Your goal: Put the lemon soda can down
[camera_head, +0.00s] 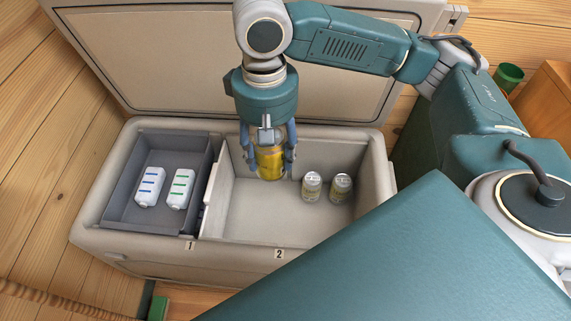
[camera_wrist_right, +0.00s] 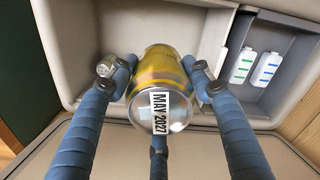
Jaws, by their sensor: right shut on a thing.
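The yellow lemon soda can (camera_head: 269,162) is in my right gripper (camera_head: 268,160), whose fingers are closed around its sides. The can hangs upright over the back left part of compartment 2 (camera_head: 255,215) of the open chest. In the right wrist view the can (camera_wrist_right: 165,75) fills the middle, with a "MAY 2027" label on its end facing the camera, and the blue fingers (camera_wrist_right: 160,85) stand on both sides. I cannot tell whether its far end touches the floor of the compartment. My left gripper is not in view.
Two pale cans (camera_head: 312,187) (camera_head: 341,188) stand in the right part of compartment 2. Compartment 1 (camera_head: 125,205) holds two white bottles (camera_head: 150,187) (camera_head: 179,189). The raised lid (camera_head: 180,75) stands behind. The front left floor of compartment 2 is clear.

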